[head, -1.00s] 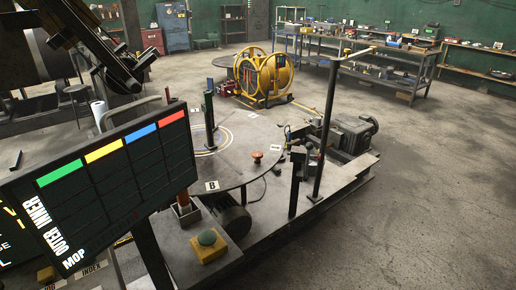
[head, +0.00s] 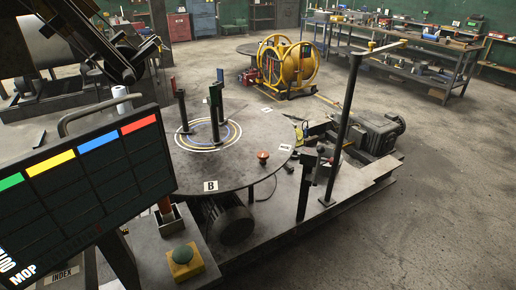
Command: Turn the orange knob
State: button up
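A small orange-red mushroom-shaped knob (head: 263,157) stands on the near right part of the round grey table (head: 232,178), close to its edge.
A black panel (head: 85,175) with coloured squares blocks the lower left. A green button on a yellow box (head: 185,270) sits at the front. Dark posts (head: 217,118) rise from the table, and a tall post (head: 346,125) stands at right. Floor at right is clear.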

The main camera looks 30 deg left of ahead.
aim_at(262, 156)
jog(key=u, duration=0.55)
jog(key=i, duration=0.55)
jog(key=u, duration=0.6)
jog(key=i, duration=0.45)
jog(key=u, duration=0.25)
